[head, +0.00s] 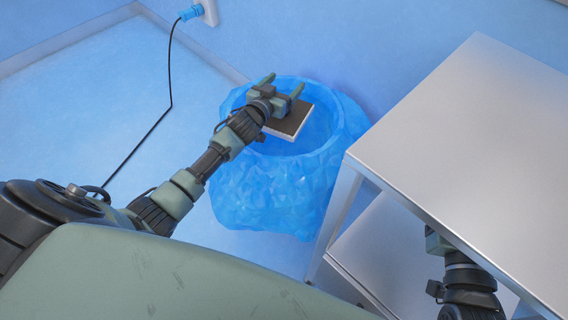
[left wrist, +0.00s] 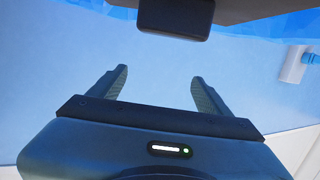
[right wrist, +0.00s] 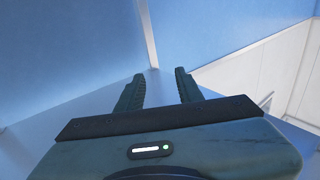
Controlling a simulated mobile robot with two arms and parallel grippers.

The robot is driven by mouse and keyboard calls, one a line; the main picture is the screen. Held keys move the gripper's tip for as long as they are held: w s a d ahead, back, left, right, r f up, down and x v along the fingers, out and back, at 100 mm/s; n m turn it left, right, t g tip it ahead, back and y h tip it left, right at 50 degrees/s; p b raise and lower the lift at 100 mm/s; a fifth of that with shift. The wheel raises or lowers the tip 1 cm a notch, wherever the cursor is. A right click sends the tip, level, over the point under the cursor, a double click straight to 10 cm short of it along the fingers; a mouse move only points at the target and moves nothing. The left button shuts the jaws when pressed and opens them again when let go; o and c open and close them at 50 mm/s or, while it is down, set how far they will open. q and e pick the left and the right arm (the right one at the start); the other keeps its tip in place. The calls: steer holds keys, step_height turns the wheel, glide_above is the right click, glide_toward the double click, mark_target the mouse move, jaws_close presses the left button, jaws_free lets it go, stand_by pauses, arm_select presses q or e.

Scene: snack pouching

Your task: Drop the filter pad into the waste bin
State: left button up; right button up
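The filter pad (head: 291,121) is a flat square with a dark top and a pale edge. In the head view it shows at the mouth of the blue waste bin (head: 262,190), just below and beside my left gripper (head: 284,83). That gripper is open over the bin, and nothing sits between its fingers in the left wrist view (left wrist: 160,80). A dark shape along the top of that view may be the pad. I cannot tell whether the pad touches anything. My right gripper (right wrist: 159,82) is open and empty; the table top partly hides its arm in the head view.
A grey table (head: 470,130) with a lower shelf (head: 385,245) stands right of the bin. A black cable (head: 150,130) runs from a blue plug (head: 192,12) at the wall down to the left. The floor left of the bin is otherwise clear.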

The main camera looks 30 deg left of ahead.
arm_select(q)
steer(key=shift+s, duration=0.1)
steer(key=shift+s, duration=0.2)
steer(key=s+p, duration=0.1)
steer(key=s, duration=0.3)
steer(key=s+r+p, duration=0.1)
steer(key=s, duration=0.1)
steer(key=shift+s+p, duration=0.3)
steer(key=shift+s+r, duration=0.1)
steer(key=shift+s, duration=0.2)
arm_select(e)
steer(key=s+d+f+g+h, duration=0.1)
steer(key=s+f+g, duration=0.1)
steer(key=f, duration=0.3)
steer(key=s+d+f+g+h, duration=0.1)
steer(key=s+f+g, duration=0.1)
steer(key=f+g, duration=0.2)
steer(key=shift+s+d+f+g, duration=0.2)
steer(key=shift+d+f+g, duration=0.2)
steer(key=shift+f, duration=0.7)
